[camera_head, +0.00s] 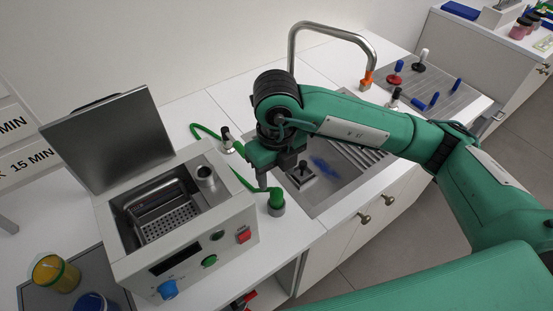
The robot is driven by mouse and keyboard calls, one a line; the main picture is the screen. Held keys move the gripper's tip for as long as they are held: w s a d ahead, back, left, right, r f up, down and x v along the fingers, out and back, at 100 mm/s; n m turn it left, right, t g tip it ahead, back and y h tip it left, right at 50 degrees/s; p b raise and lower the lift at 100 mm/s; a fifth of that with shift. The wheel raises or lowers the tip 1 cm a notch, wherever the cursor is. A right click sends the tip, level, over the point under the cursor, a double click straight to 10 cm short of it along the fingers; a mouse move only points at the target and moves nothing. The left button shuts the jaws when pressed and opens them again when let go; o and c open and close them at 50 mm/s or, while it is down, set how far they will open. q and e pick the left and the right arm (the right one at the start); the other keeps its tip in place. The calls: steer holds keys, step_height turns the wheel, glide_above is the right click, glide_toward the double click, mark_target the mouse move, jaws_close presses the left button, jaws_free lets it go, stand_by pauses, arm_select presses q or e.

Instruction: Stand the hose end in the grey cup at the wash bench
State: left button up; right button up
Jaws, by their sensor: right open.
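The green hose (206,131) runs over the white bench behind the box-shaped device, partly hidden by a black-and-metal fitting. Its thicker green end (276,196) stands roughly upright in the small grey cup (277,210) at the bench's front, left of the sink. Only the cup's rim and side show around it. My right gripper (268,180) is open, pointing down just behind and above the hose end, and appears apart from it. My left gripper is not in view.
The open-lidded device (190,230) stands close to the left of the cup. The sink (340,190) with a curved tap (330,27) lies to the right. Jars (55,273) stand at the lower left. Blue-handled tools lie on the drainboard (440,90).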

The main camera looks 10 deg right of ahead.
steer(key=shift+r, duration=2.8)
